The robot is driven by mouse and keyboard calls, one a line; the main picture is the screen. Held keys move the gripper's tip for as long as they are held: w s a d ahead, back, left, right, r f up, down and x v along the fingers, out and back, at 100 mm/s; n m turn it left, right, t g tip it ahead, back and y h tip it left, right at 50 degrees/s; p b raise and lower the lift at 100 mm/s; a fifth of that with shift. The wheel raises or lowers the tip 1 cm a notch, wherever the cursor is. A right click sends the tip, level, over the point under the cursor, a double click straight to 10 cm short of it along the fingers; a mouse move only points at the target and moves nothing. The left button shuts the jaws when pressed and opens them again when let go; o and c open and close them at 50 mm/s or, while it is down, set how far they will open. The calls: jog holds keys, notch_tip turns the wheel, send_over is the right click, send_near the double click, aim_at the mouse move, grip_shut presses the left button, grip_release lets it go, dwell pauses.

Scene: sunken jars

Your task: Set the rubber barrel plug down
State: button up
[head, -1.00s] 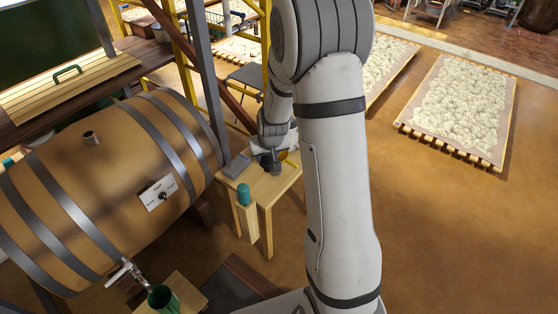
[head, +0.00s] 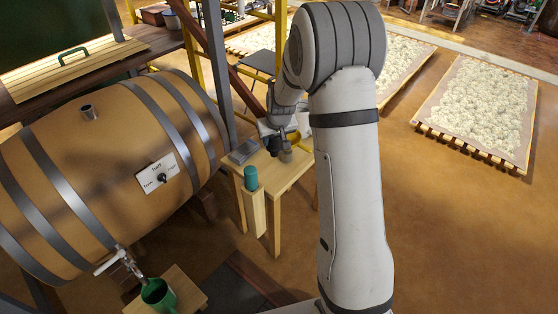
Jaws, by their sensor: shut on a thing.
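The rubber barrel plug appears to be the small grey-brown piece (head: 286,155) at my gripper (head: 277,148), low over the small wooden table (head: 291,172). The gripper is shut on it. The fingers are small, dark and partly hidden, and I cannot tell whether the plug touches the tabletop. The big wooden barrel (head: 110,165) lies on its side at the left, with a short metal collar (head: 88,112) on top.
A grey flat block (head: 243,151) and a teal cylinder (head: 250,178) in a wooden holder are at the table's left side. A green mug (head: 158,295) stands below the barrel's tap (head: 118,260). Grain-covered racks (head: 480,105) lie at right; the floor before them is clear.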

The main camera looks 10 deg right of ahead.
jog(key=n+b, duration=0.1)
jog(key=b, duration=0.7)
send_over(272, 178)
notch_tip(272, 178, down, 7)
notch_tip(272, 178, down, 10)
jog(key=shift+r+b, duration=0.15)
jog(key=shift+b, duration=0.65)
jog(key=shift+f, duration=0.2)
jog(key=o, duration=1)
jog(key=shift+r, duration=0.1)
